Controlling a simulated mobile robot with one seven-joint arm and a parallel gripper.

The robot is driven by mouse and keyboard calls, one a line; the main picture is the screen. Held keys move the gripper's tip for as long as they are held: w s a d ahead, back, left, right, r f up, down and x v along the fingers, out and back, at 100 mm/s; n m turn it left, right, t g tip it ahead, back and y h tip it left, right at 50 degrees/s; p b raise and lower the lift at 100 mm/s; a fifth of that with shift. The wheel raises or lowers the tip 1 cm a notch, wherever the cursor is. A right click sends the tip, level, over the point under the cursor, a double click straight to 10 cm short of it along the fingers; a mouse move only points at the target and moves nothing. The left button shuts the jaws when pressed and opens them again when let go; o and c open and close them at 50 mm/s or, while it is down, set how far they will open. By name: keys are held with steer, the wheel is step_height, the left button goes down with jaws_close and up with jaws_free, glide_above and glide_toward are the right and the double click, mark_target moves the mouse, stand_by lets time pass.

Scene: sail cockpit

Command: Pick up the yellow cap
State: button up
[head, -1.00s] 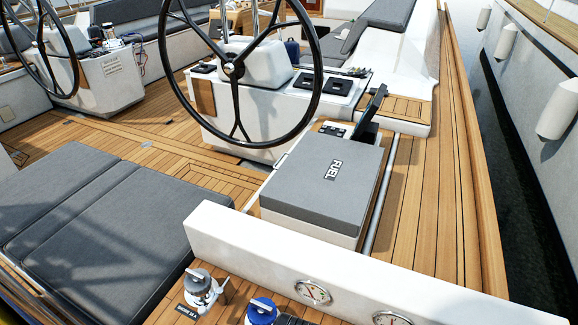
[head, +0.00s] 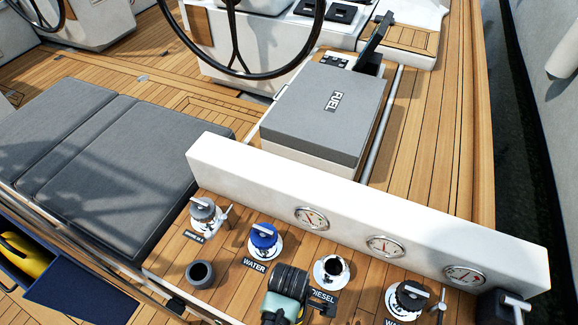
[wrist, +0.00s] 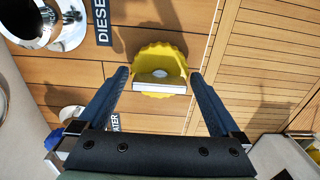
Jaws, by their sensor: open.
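The yellow cap (wrist: 158,58) shows in the wrist view, round with a ribbed edge and a pale metal bar (wrist: 160,87) across its near side. It rests on the wood planks beside the DIESEL label (wrist: 103,20). My gripper (wrist: 159,77) is open, with one dark finger on each side of the cap's near part. Nothing is gripped, and I cannot tell whether a finger touches the cap. In the head view, part of my arm shows at the bottom and I cannot make out the yellow cap there.
An open diesel filler (head: 332,269) stands beside a blue-topped water filler (head: 264,240) and a dark-topped filler (head: 409,298). A white panel with gauges (head: 385,246) rises behind them. A yellow object (head: 25,255) lies in a locker at the left.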

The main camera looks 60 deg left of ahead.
steer(key=shift+f, duration=1.2)
steer(key=c, duration=1.2)
step_height(320, 180, up, 10)
steer(key=shift+f+p, duration=0.1)
steer(key=shift+p, duration=0.3)
steer(key=shift+r+p, duration=1.65)
steer(key=shift+p, duration=0.25)
